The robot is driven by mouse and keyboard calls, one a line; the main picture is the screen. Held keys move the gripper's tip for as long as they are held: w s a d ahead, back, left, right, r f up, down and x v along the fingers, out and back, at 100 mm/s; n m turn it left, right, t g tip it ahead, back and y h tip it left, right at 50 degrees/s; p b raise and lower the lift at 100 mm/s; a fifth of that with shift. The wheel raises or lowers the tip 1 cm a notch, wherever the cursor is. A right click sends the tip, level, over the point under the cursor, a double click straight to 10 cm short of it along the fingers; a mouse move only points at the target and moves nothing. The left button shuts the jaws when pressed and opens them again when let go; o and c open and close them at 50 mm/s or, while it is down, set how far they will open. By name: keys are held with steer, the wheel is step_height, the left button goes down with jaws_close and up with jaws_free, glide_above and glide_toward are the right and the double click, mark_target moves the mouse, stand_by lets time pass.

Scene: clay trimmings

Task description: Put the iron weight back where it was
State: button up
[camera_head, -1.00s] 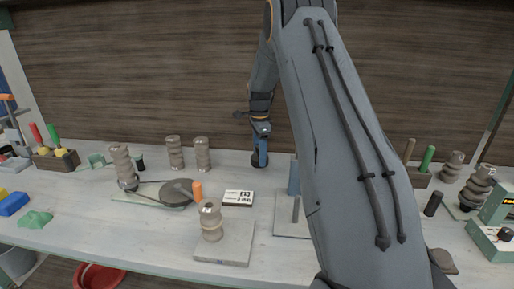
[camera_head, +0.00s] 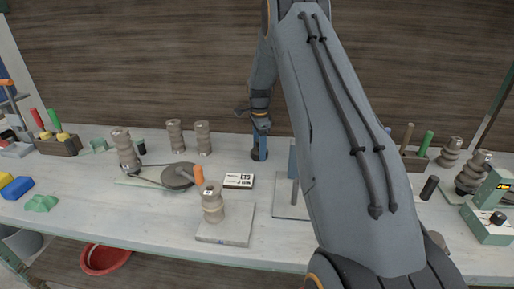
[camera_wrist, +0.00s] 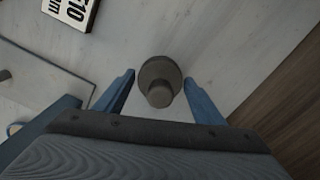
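The iron weight (camera_head: 259,155) is a dark grey round piece with a knob on top, standing at the back of the bench. In the wrist view the weight (camera_wrist: 160,78) lies between my two blue fingers, with a visible gap on each side. My gripper (camera_head: 261,146) points down over it and is open in the wrist view (camera_wrist: 160,84). In the head view the fingers partly cover the weight.
A white label card (camera_head: 238,181) lies left of the weight. A grey plate with a post (camera_head: 290,209) stands in front, partly behind my arm. Clay-coloured insulators (camera_head: 203,138) stand to the left. The wooden wall (camera_head: 180,65) rises close behind.

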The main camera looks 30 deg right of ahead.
steer(key=shift+o, duration=0.9)
step_height(320, 180, up, 12)
steer(key=b, duration=0.4)
steer(key=shift+r, duration=0.15)
